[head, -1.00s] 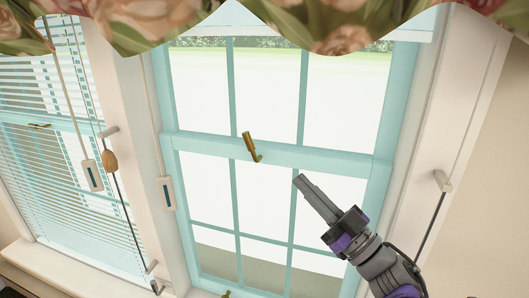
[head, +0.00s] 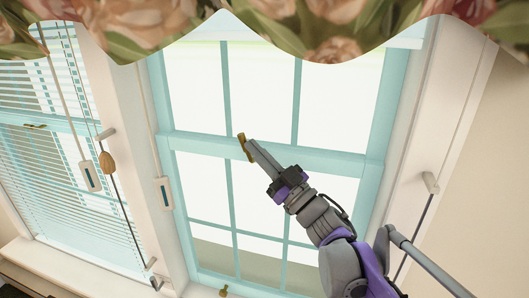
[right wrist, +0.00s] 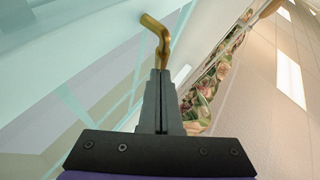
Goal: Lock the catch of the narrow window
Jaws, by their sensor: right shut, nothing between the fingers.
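The middle window has a pale turquoise frame (head: 330,157) with a horizontal meeting rail. A small brass catch (head: 242,143) sits on that rail, its lever standing nearly upright in the head view. My right gripper (head: 250,143) is shut and empty, its tips right at the catch and covering its lower part. In the right wrist view the bent brass catch (right wrist: 157,30) rises just beyond the shut fingertips (right wrist: 160,74). Whether they touch it I cannot tell. My left gripper is not in view.
A floral valance (head: 330,30) hangs across the top. At left is another window with blinds (head: 60,190), cords and a wooden pull (head: 106,162). A white cord control (head: 165,192) hangs beside the middle window. A small brass fitting (head: 223,291) sits at its bottom.

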